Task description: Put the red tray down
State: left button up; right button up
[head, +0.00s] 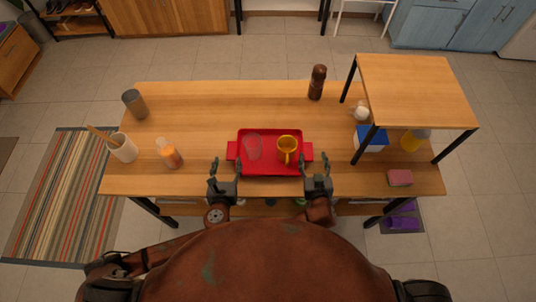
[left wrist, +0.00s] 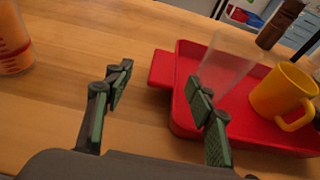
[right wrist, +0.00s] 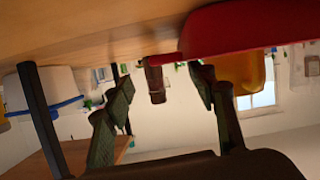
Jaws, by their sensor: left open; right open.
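The red tray (head: 270,141) rests on the wooden table near its front edge, with a short handle on each side. A clear glass (head: 253,148) and a yellow mug (head: 287,148) stand upright in it. My left gripper (head: 224,164) is open and empty at the tray's front left corner. In the left wrist view the tray (left wrist: 255,125) and its left handle (left wrist: 160,68) lie beyond the fingers. My right gripper (head: 316,165) is open and empty by the front right corner. In the right wrist view the tray (right wrist: 250,25) fills the upper right.
A white cup (head: 124,149), an orange-filled shaker (head: 169,155) and a grey canister (head: 134,103) stand at the left. A brown mill (head: 317,82) stands behind. A raised shelf (head: 418,90), a blue-and-white container (head: 371,139) and a pink sponge (head: 400,178) are at the right.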

jog(key=shift+s+a+r, duration=0.1)
jog(key=shift+s+a, duration=0.1)
jog(key=shift+s, duration=0.5)
jog(key=shift+s+a, duration=0.2)
jog(key=shift+s, duration=0.45)
